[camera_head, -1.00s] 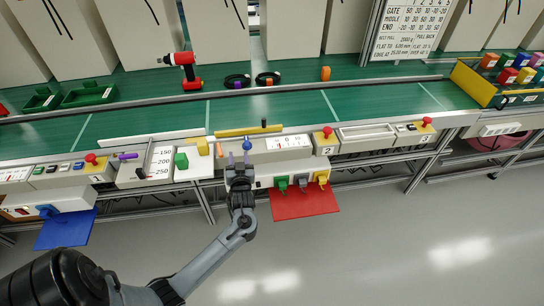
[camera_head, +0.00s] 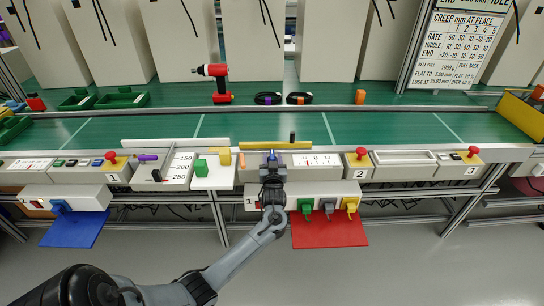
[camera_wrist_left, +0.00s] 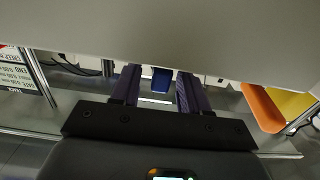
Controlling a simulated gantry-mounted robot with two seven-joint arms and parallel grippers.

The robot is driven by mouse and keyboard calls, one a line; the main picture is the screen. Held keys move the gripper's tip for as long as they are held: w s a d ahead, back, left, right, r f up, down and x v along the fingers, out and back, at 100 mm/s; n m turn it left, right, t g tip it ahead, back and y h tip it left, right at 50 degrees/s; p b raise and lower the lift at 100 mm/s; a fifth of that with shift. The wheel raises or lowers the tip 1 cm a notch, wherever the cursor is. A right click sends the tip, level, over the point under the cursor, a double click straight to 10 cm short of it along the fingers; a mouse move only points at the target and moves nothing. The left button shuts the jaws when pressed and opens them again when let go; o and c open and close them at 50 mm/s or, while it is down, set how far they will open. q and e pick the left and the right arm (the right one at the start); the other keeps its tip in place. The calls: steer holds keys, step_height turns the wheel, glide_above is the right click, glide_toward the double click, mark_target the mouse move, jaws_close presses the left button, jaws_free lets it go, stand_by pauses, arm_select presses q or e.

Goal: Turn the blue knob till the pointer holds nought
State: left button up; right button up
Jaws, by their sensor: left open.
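The blue knob (camera_head: 271,154) sits on the grey panel, left of a white dial (camera_head: 318,160) marked around 0. The dial's pointer is too small to read. My left gripper (camera_head: 271,163) has come up to the knob from the front and partly covers it in the head view. In the left wrist view, the blue knob (camera_wrist_left: 161,80) shows between the two open fingers (camera_wrist_left: 157,88), with a gap at each side. I cannot tell whether either finger touches it. My right gripper is not in view.
A yellow bar (camera_head: 262,146) with a black post (camera_head: 292,137) lies just behind the knob. A small orange piece (camera_head: 242,160) stands left of it. Green, grey and yellow plugs (camera_head: 328,206) hang below, over a red shelf (camera_head: 330,232). A red button (camera_head: 361,154) is at right.

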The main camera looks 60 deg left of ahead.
mark_target(272, 150)
arm_select(q)
steer(key=shift+b+x, duration=0.6)
steer(key=shift+x, duration=1.35)
jaws_close()
